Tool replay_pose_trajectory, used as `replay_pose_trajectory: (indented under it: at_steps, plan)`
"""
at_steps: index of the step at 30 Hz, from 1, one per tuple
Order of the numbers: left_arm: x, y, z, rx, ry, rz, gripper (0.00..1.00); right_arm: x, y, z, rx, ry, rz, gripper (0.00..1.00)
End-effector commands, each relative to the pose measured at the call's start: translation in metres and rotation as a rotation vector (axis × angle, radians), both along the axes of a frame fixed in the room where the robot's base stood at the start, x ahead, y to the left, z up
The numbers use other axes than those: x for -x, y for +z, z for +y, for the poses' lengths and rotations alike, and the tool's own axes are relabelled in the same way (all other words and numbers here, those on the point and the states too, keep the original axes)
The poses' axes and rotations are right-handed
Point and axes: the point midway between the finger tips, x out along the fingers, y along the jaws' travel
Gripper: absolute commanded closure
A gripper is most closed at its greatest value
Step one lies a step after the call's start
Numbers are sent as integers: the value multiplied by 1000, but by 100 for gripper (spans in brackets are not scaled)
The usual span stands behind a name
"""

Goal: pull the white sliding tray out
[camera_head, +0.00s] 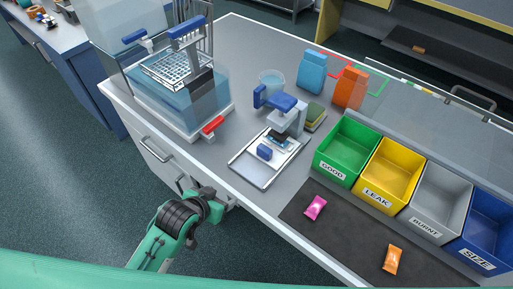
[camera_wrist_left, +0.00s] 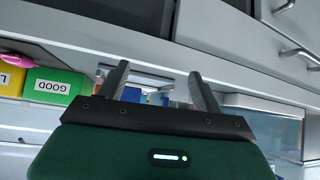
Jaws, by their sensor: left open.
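The white sliding tray (camera_head: 250,178) lies on the counter in front of a small blue-and-white press (camera_head: 284,108). It has a pale rim and a grey floor, and a small blue block (camera_head: 265,152) shows at its back part. My left gripper (camera_head: 212,203) is in front of the counter's front edge, to the left of the tray and apart from it. In the left wrist view the two dark fingers of the gripper (camera_wrist_left: 162,85) are spread, with nothing held between them. The tray's edge (camera_wrist_left: 148,74) shows beyond them. My right gripper is not in view.
A water tank (camera_head: 185,105) stands at the counter's left. Green (camera_head: 345,150), yellow (camera_head: 392,175), grey (camera_head: 440,200) and blue (camera_head: 489,230) bins line the right. A pink packet (camera_head: 315,207) and an orange packet (camera_head: 392,259) lie on a dark mat (camera_head: 350,235). Drawer handles (camera_head: 156,151) project below the counter.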

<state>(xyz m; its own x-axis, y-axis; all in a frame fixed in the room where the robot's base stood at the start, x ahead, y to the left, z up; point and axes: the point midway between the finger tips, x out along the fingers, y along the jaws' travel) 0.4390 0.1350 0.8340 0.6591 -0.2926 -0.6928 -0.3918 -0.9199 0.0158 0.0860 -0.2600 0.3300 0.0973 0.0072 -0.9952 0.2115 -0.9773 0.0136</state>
Motion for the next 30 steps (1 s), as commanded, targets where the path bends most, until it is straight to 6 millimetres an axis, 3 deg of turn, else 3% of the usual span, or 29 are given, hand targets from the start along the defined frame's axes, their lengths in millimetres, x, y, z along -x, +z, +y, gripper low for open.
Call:
replay_pose_trajectory:
  at_steps: [6, 15, 20, 30]
  plan:
    - [-41, 37, -36, 79, -112, -181, 33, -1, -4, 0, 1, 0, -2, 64]
    - [-67, 73, -67, 164, -216, -330, 33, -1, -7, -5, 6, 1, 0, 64]
    - [-74, 71, -75, 171, -222, -335, 33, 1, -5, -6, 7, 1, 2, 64]
    - [-120, 49, -107, 170, -220, -335, 33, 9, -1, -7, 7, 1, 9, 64]
